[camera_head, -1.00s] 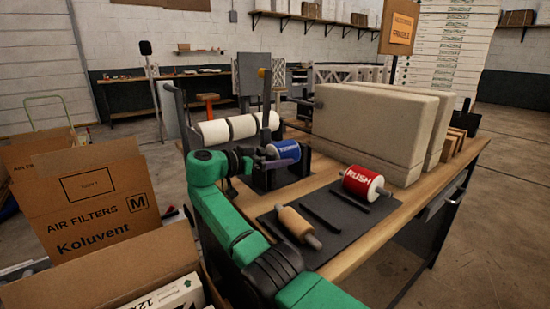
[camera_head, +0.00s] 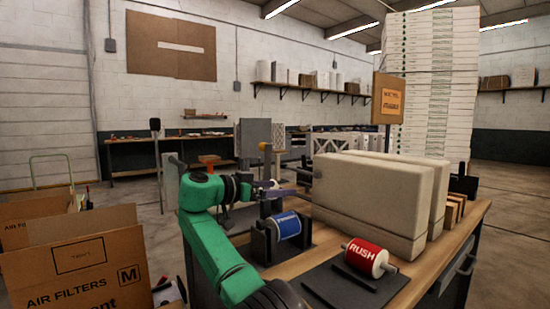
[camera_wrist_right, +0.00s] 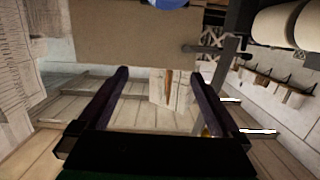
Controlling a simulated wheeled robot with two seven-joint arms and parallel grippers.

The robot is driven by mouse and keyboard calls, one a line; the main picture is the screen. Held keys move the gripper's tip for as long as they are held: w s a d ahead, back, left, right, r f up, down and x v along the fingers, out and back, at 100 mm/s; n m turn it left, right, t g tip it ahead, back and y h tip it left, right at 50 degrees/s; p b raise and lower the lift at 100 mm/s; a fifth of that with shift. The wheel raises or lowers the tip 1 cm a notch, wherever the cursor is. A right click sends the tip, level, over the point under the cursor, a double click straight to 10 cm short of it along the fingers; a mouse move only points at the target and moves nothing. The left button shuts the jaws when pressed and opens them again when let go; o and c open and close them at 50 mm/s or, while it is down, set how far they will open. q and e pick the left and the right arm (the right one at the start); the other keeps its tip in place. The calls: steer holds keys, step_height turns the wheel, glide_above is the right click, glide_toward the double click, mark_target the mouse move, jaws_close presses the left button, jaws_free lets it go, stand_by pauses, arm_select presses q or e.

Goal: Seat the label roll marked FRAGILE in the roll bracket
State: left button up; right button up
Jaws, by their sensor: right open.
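A blue label roll (camera_head: 287,226) lies in the dark roll bracket (camera_head: 262,242), low between its uprights. Its white lettering is too small to read. My right gripper (camera_head: 284,191) is above and behind the blue roll, apart from it. In the right wrist view its two fingers (camera_wrist_right: 154,74) are spread with nothing between them, and the edge of the blue roll (camera_wrist_right: 170,3) shows at the top. A red roll marked RUSH (camera_head: 366,257) lies on the dark mat (camera_head: 345,287) at the front. My left gripper is out of view.
Large beige blocks (camera_head: 365,195) stand on the wooden table (camera_head: 423,270) behind the red roll. An orange sign (camera_head: 391,101) rises behind them. Open cardboard boxes (camera_head: 85,262) stand at the left.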

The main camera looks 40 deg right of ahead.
step_height(320, 180, up, 8)
steer(key=p, duration=0.3)
steer(key=shift+p, duration=0.4)
